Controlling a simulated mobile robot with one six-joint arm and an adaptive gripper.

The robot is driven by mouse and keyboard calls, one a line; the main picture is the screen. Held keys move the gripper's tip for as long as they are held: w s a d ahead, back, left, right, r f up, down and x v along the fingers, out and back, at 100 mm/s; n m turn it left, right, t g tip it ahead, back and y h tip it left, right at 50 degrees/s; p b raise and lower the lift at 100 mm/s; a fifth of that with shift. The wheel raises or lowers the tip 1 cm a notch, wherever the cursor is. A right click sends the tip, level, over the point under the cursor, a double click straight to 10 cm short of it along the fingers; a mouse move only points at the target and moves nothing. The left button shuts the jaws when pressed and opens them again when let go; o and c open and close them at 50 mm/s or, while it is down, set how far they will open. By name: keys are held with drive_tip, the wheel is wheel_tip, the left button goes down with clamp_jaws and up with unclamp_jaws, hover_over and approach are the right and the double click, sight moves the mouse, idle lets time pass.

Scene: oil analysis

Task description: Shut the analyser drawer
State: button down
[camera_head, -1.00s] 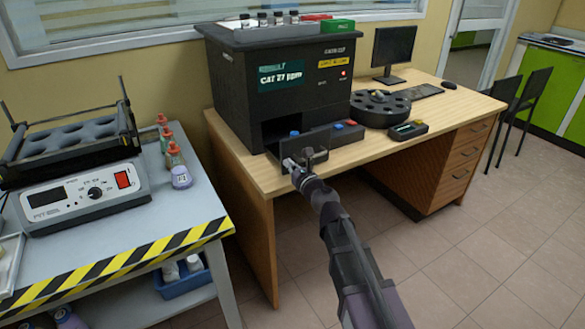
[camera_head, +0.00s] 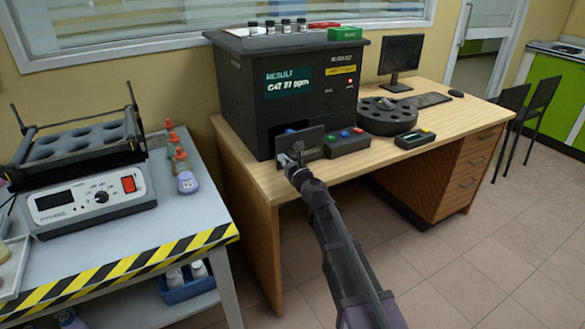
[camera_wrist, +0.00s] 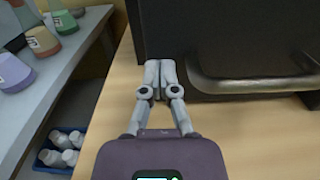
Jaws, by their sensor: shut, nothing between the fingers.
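The analyser (camera_head: 245,92) is a large black box on the wooden desk. Its drawer (camera_head: 314,137) stands partly out of the dark opening low on the front, with a blue-topped item (camera_head: 291,131) just visible behind the drawer's front panel. In the wrist view the dark drawer front (camera_wrist: 205,35) fills the upper right, with its bar handle (camera_wrist: 245,84) to the right of my fingers. My gripper (camera_wrist: 160,66) is shut and empty, its fingertips at the left part of the drawer front. In the head view my gripper (camera_head: 290,160) is at the panel's lower left; contact is unclear.
A button box (camera_head: 347,147) sits right of the drawer, with a black carousel (camera_head: 386,117) and a small dark device (camera_head: 415,139) beyond. A grey bench (camera_head: 120,235) with a heater unit and bottles stands left. The desk's front strip is bare.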

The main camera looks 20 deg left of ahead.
drive_tip(key=x, duration=0.7)
drive_tip(key=shift+w+a, duration=0.25)
drive_tip(key=shift+a, duration=0.05)
drive_tip(key=shift+r, duration=0.1)
drive_tip(key=v, duration=1.4)
drive_tip(key=shift+s+d, duration=0.2)
drive_tip(key=shift+d, duration=0.1)
